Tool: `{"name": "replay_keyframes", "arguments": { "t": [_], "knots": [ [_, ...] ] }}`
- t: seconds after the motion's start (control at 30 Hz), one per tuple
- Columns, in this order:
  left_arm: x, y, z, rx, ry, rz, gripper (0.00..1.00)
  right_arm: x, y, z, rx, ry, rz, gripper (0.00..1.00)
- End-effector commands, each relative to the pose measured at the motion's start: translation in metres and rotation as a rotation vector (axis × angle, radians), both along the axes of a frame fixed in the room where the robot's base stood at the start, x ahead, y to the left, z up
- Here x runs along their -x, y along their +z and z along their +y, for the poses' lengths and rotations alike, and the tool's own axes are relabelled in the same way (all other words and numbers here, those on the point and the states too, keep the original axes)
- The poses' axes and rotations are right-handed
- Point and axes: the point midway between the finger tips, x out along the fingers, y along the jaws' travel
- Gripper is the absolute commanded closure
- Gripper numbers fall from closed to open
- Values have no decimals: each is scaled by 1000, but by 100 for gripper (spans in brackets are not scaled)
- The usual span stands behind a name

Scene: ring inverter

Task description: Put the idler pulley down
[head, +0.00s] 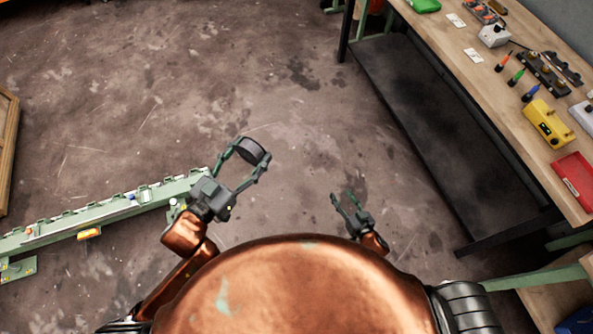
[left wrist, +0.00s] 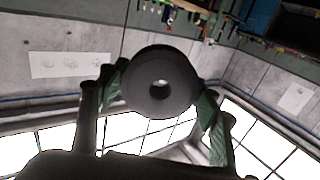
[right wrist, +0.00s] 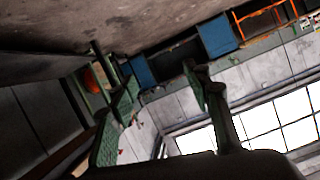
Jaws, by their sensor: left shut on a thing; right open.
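The idler pulley is a dark round disc (head: 251,151) with a hole through its centre, which shows in the left wrist view (left wrist: 178,84). My left gripper (head: 246,162) is shut on its rim, one finger on each side. It holds the pulley up in the air, over the floor near the right end of the green conveyor frame. My right gripper (head: 346,201) is open and empty, close in front of my body. In the right wrist view its fingers (right wrist: 165,95) stand apart with nothing between them.
The green conveyor frame (head: 105,211) runs along the left. A wooden workbench (head: 470,78) stands at the right with a yellow device (head: 548,123), a red box (head: 573,182) and several screwdrivers. A dark lower shelf (head: 435,130) lies under it. The floor between is clear.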

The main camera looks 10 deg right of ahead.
Motion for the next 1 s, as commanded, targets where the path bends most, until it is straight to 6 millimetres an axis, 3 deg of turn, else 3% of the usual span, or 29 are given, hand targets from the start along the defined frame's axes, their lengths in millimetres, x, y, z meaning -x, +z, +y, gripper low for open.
{"name": "replay_keyframes", "arguments": {
  "t": [0.03, 0.2, 0.47, 0.67, 0.8, 1.0],
  "knots": [
    [0, 2, 0, 2, -1, -4, 71, -10, 27, 7, -18, 18, -49, 55],
    [0, 2, 0, 2, -1, -4, 71, -33, 117, 36, -83, 101, -196, 55],
    [0, 2, 0, 2, -1, -4, 71, -33, 256, 88, -153, 277, -382, 55],
    [0, 2, 0, 2, -1, -4, 71, -2, 356, 133, -163, 448, -473, 55],
    [0, 2, 0, 2, -1, -4, 71, 35, 416, 165, -129, 571, -491, 55],
    [0, 2, 0, 2, -1, -4, 71, 79, 459, 193, -57, 655, -447, 55]
  ]
}}
